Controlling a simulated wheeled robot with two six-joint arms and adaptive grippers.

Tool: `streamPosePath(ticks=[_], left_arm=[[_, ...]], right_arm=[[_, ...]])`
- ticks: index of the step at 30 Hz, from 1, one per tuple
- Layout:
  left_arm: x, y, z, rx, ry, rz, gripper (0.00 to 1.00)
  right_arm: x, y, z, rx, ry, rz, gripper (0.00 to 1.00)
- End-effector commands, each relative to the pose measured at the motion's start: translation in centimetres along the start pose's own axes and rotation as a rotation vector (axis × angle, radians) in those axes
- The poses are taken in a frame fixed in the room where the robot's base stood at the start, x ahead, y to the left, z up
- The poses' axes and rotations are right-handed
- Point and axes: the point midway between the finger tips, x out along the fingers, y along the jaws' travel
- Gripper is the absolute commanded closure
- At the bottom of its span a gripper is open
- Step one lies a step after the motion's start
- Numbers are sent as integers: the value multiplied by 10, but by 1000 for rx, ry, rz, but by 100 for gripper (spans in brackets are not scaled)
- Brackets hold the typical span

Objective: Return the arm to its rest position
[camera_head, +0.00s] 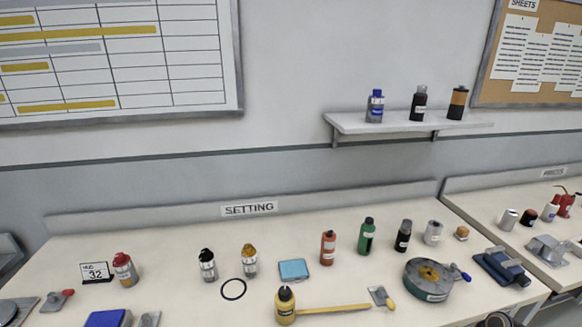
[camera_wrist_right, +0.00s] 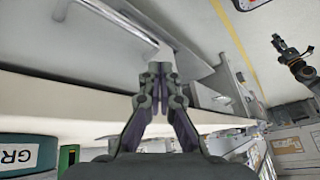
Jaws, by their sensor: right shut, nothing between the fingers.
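My right gripper (camera_wrist_right: 160,78) shows in the middle of the right wrist view. Its fingers are together and nothing is between them. It is beside the pale edge of a bench or cabinet (camera_wrist_right: 75,100), and I cannot tell the exact gap. In the head view no gripper shows clearly; a dark rounded shape at the bottom right edge is too cut off to identify.
A wall shelf (camera_head: 400,122) holds three bottles. A second bench (camera_head: 480,203) stands at right.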

Motion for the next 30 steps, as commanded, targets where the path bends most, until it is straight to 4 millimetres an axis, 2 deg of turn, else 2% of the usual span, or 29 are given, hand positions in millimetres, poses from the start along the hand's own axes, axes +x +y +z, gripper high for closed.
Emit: streamPosePath(ticks=[5,6,8,9,11,12,15,18,21,24,30], left_arm=[[0,0,12,1,-18,0,60],[0,0,12,1,-19,0,60],[0,0,12,1,-18,0,60],[0,0,11,1,-17,0,60],[0,0,9,1,-14,0,60],[0,0,7,0,-12,0,60],[0,0,5,0,-9,0,60],[0,0,5,0,-8,0,60],[0,0,5,0,-8,0,60],[0,0,5,0,-7,0,60],[0,0,5,0,-7,0,60]], right_arm=[[78,-7,88,329,-126,146,100],[99,-16,115,413,-166,190,100],[131,-35,155,526,-225,259,100],[151,-53,180,591,-263,302,100],[180,-85,213,670,-310,363,100],[198,-110,232,711,-335,398,100],[236,-175,261,773,-367,456,100],[264,-230,271,800,-363,474,100],[280,-265,271,811,-349,472,100],[287,-282,270,815,-340,468,100],[288,-284,270,816,-336,468,100]])
